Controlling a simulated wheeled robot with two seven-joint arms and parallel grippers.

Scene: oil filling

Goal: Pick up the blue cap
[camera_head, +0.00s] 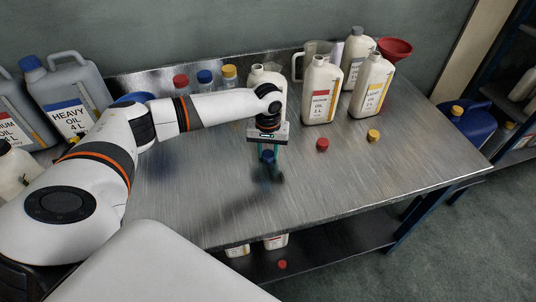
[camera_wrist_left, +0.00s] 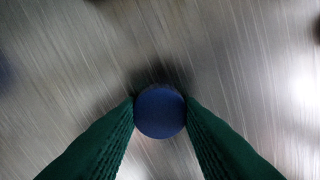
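The blue cap (camera_wrist_left: 160,111) is round and sits between the two green fingertips of my left gripper (camera_wrist_left: 160,118) in the left wrist view. Both fingers touch its sides. In the head view the left gripper (camera_head: 268,155) points down over the metal table, with the blue cap (camera_head: 268,157) at its tips. The cap looks slightly above the table, with a dark shadow below it, but the exact gap is hard to tell. My right gripper is not in view.
A red cap (camera_head: 322,144) and a yellow cap (camera_head: 373,136) lie on the metal table (camera_head: 330,185) to the right. White oil bottles (camera_head: 321,92) and a red funnel (camera_head: 396,48) stand at the back right. Grey canisters (camera_head: 70,95) stand at the left. The front middle is clear.

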